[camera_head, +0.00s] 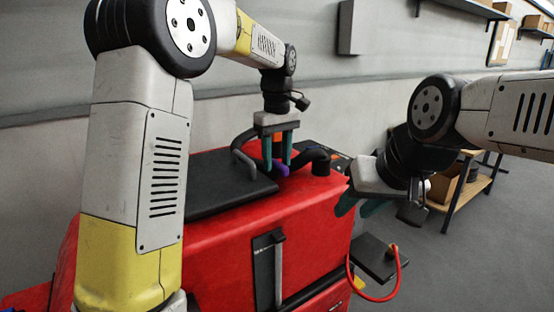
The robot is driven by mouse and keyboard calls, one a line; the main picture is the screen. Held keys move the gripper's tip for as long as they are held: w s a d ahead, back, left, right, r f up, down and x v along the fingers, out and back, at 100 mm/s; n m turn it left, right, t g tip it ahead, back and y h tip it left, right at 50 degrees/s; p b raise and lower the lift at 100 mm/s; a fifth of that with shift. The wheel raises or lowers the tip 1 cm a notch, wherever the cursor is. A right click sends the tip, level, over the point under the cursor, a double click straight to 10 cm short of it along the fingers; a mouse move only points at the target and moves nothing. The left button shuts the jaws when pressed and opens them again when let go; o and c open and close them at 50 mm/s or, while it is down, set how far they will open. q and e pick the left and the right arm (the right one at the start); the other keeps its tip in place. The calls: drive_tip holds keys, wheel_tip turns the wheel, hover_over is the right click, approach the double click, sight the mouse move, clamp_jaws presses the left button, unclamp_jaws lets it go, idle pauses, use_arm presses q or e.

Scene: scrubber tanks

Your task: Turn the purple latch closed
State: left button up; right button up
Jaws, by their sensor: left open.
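The purple latch (281,170) is small and sits on top of the red scrubber machine (230,235), near its back edge. My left gripper (277,160) points down over the latch, with its two teal fingers apart on either side of it. The fingers partly hide the latch, so I cannot tell how far it is turned or whether a finger touches it. My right gripper (358,203) hangs in the air beyond the machine's right side, away from the latch. Its teal fingers show one partly behind the other, so I cannot tell its opening.
A black lid (225,187) lies on the machine's top, left of the latch. A red cable (397,278) loops from a dark panel at the right. A wooden shelf unit (468,188) stands behind right. Floor at right is clear.

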use_arm(q)
drive_tip(key=shift+f, duration=0.15)
clamp_jaws()
drive_tip(key=shift+m, duration=0.3)
drive_tip(key=m, duration=0.4)
drive_tip(key=shift+a, duration=0.25)
drive_tip(key=m, duration=0.5)
drive_tip(key=shift+a, duration=0.25)
drive_tip(key=m, duration=0.4)
drive_tip(key=shift+a, duration=0.2)
drive_tip(key=shift+w+a+m, duration=0.1)
drive_tip(key=shift+m, duration=0.95)
drive_tip(key=shift+w+a+m, duration=0.1)
drive_tip(key=shift+m, duration=0.95)
